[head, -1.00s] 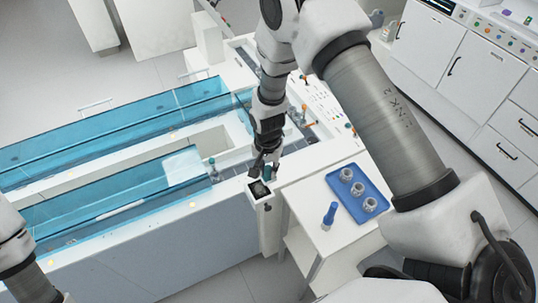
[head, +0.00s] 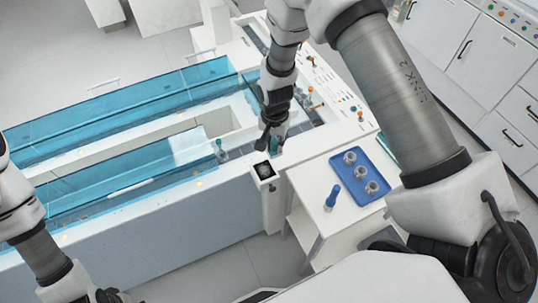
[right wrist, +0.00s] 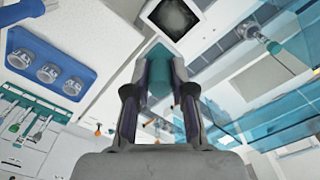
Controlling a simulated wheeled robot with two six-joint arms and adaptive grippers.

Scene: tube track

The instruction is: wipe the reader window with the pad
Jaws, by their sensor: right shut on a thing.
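The reader window (head: 264,170) is a small dark square with a pale smudge, in a white frame on top of a white post. It also shows at the top of the right wrist view (right wrist: 174,17). My right gripper (head: 271,150) is just beyond the window in the head view. It is shut on the teal pad (right wrist: 160,72), which sticks out between its fingers toward the window. The pad looks apart from the glass; the exact gap is hard to tell. My left gripper (head: 108,296) is cut off at the bottom left edge, its fingers unclear.
A blue tray (head: 342,167) with three small jars and a blue bottle (head: 332,196) stand on the white side table right of the post. Blue clear covers (head: 120,175) run along the track at left. Small knobs and sticks (head: 312,93) stand on the panel behind.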

